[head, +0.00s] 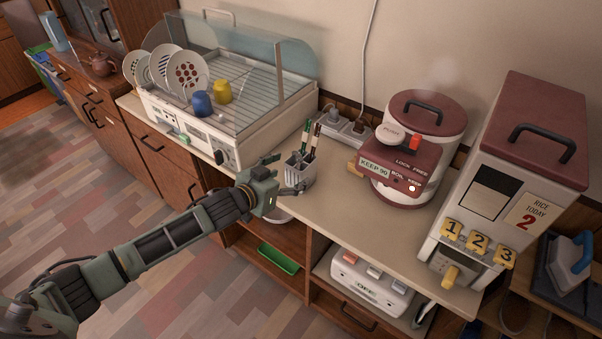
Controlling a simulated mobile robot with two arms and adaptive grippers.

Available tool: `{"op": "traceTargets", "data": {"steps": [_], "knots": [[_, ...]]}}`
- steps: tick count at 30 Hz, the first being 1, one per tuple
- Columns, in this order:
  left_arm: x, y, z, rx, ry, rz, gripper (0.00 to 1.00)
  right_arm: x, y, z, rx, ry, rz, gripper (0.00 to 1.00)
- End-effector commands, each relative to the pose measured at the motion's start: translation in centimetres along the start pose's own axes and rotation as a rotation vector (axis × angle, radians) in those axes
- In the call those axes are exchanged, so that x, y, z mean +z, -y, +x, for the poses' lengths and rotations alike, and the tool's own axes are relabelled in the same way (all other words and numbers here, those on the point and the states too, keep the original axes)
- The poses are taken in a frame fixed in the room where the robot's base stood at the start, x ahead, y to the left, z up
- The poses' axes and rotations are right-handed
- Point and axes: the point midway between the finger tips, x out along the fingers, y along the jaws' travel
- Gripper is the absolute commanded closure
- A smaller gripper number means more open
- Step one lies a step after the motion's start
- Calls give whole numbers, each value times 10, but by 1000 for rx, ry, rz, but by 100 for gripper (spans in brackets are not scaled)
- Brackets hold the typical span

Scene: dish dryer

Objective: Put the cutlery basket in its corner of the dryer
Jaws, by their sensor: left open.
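The cutlery basket (301,170) is a small pale slotted holder with dark-handled cutlery standing in it. It stands upright on the counter, just right of the dish dryer. My left gripper (286,175) is open at the basket's near left side, its fingers spread close to it; I cannot tell whether they touch it. The dish dryer (262,92) is a white box with a wire rack and clear covers. It holds several plates (187,76) at the left, a blue cup (201,103) and a yellow cup (222,92). My right gripper is out of view.
A red and white water boiler (402,165) and a tall rice dispenser (508,185) stand on the counter (345,215) to the right. A power strip (343,128) lies by the wall. A teapot (101,62) stands at the far left. Bare counter lies right of the basket.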

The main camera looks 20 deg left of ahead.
Motion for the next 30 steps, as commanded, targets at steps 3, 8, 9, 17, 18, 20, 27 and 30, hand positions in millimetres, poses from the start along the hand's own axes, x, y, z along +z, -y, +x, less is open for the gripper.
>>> {"op": "traceTargets", "data": {"steps": [3, 8, 9, 17, 18, 20, 27, 30], "knots": [[-6, 4, 15, 0, -3, 0, 27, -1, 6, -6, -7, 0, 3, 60], [-5, 5, 35, 1, -2, 0, 27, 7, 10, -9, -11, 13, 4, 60], [-5, 6, 39, 0, -1, 0, 27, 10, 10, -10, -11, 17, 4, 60], [-4, 5, 45, 3, -1, 1, 27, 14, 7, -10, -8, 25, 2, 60], [-4, 5, 45, 2, -1, 1, 27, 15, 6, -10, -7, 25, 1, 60], [-4, 5, 45, 2, -1, 1, 27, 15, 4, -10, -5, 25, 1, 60], [-4, 5, 45, 2, -1, 1, 48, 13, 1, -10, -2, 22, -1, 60], [-4, 5, 45, 2, -1, 1, 57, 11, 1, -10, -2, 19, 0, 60]]}}
